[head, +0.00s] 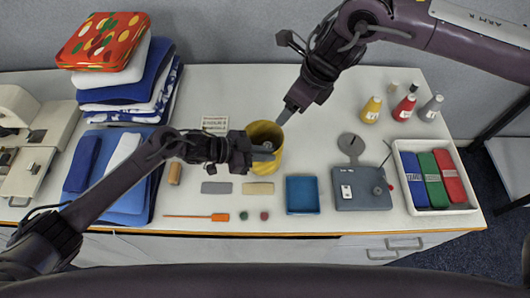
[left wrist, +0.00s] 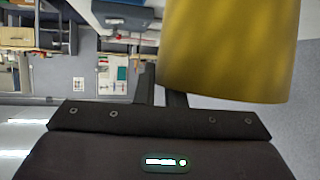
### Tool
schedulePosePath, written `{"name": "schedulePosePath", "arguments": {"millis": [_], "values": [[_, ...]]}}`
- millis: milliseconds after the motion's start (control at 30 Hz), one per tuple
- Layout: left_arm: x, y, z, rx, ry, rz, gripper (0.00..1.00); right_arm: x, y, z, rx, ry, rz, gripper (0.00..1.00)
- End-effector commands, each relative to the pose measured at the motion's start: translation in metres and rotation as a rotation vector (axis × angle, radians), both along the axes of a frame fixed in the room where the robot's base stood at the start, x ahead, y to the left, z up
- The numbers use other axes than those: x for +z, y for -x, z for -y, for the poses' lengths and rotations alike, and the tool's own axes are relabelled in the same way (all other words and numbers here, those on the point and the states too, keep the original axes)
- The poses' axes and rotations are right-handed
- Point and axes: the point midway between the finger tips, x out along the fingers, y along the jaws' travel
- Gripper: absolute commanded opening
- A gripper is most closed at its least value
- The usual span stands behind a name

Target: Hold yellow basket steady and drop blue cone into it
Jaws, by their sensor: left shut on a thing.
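The yellow basket (head: 276,134) stands on the table near the middle and fills the upper right of the left wrist view (left wrist: 228,50). My left gripper (head: 268,152) is shut on its near wall; the fingers also show at the basket's edge in the left wrist view (left wrist: 160,88). My right gripper (head: 286,114) is just above and right of the basket, pointing down at its rim. Whether its jaws are open or hold something is too small to tell. The basket's inside is mostly hidden.
Nearby are a blue tray (head: 302,208), a grey device (head: 362,202) and a white box of rolled cloths (head: 398,166). Folded cloth stacks (head: 120,85) fill the left.

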Motion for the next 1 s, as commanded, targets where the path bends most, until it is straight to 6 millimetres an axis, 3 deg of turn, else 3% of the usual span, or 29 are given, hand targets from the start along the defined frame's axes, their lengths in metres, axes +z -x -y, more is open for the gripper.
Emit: {"name": "schedulePosePath", "arguments": {"millis": [300, 333, 500, 833, 1000], "values": [[-0.002, 0.001, -0.001, 0.000, -0.004, -0.004, 0.00, 0.002, 0.000, 0.001, 0.000, 0.000, 0.000, 0.72], [-0.002, 0.001, -0.001, 0.000, -0.004, -0.004, 0.13, 0.002, 0.000, 0.001, 0.000, 0.000, 0.000, 0.72], [-0.002, 0.001, -0.001, 0.000, -0.003, -0.003, 0.34, 0.002, 0.000, 0.001, 0.000, 0.000, 0.000, 0.72], [0.001, 0.001, -0.004, 0.000, -0.001, -0.001, 0.34, 0.002, 0.000, 0.001, 0.000, 0.000, 0.000, 0.72], [0.011, 0.005, -0.025, 0.000, -0.004, 0.001, 0.34, 0.002, 0.000, 0.001, 0.000, 0.000, 0.000, 0.72]]}}
